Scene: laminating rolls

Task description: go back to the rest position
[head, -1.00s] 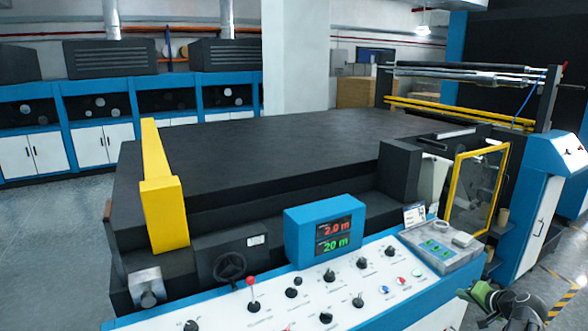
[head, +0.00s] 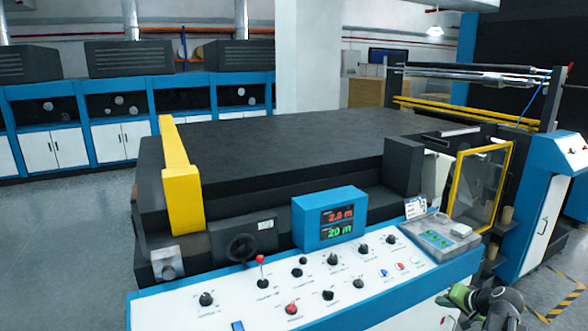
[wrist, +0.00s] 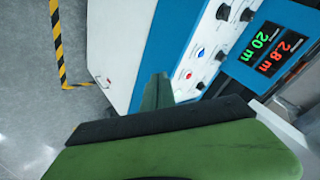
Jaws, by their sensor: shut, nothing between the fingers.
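My gripper (head: 462,297) shows at the bottom right of the head view, green and dark, low beside the right end of the control panel (head: 268,299). It holds nothing. In the wrist view its green fingers (wrist: 157,94) fill the lower middle, with a dark pad along the larger one. The fingers are together, and the white and blue panel lies beyond them. Part of my arm is cut off by the bottom edge of the head view.
The panel carries knobs, a red-topped lever (head: 261,268) and a display (head: 331,219) reading 2.8 m and 20 m. Behind it stands the dark machine bed (head: 290,139) with a yellow guard (head: 180,178). A yellow-framed door (head: 480,190) stands at the right. Grey floor (head: 65,250) is clear at the left.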

